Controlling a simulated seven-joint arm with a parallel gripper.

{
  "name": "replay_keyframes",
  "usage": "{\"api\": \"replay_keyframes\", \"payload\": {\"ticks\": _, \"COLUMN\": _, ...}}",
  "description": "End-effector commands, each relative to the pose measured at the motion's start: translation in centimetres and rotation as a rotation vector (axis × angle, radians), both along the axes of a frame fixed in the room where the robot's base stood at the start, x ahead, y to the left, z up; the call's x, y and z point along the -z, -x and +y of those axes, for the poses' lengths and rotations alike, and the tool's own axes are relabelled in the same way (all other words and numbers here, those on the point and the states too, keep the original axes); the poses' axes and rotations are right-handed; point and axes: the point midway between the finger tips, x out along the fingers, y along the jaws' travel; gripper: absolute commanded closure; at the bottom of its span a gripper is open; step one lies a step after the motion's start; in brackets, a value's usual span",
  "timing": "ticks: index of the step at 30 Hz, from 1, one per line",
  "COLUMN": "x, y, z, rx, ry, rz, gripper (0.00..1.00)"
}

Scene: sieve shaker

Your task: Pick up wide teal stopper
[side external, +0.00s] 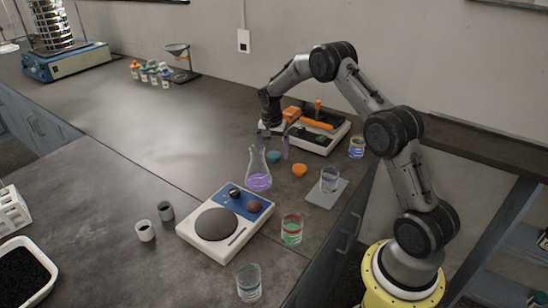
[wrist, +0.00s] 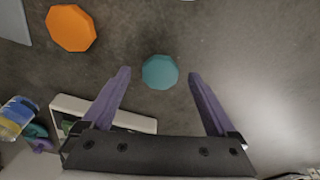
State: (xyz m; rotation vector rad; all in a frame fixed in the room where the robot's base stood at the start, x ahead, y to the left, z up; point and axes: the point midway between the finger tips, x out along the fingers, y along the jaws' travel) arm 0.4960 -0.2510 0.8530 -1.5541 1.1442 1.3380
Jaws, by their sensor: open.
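The wide teal stopper (side external: 273,157) lies on the dark bench, just behind and right of the flask with purple liquid. It also shows in the wrist view (wrist: 160,72), lying between the two fingertips in the picture. My gripper (side external: 273,142) is above the bench close to the stopper, fingers pointing down. In the wrist view my gripper (wrist: 158,74) has its two purple fingers wide apart, with nothing held. I cannot tell the exact height of the fingertips over the stopper.
An orange stopper (side external: 299,170) lies right of the teal one and shows in the wrist view (wrist: 71,28). The glass flask (side external: 259,181) stands close to my gripper. A white-framed tray (side external: 330,138) is behind. A hotplate-like device (side external: 213,224) stands in front.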

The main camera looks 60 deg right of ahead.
Motion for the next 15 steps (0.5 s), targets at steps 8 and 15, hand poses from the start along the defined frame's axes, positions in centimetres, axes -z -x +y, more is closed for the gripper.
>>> {"api": "replay_keyframes", "payload": {"ticks": 8, "x": 0.69, "y": -0.04, "z": -0.13, "rx": 0.001, "ry": 0.001, "rz": -0.001, "gripper": 0.07}}
{"api": "replay_keyframes", "payload": {"ticks": 15, "x": 0.66, "y": -0.04, "z": -0.12, "rx": 0.001, "ry": 0.001, "rz": -0.001, "gripper": 0.41}}
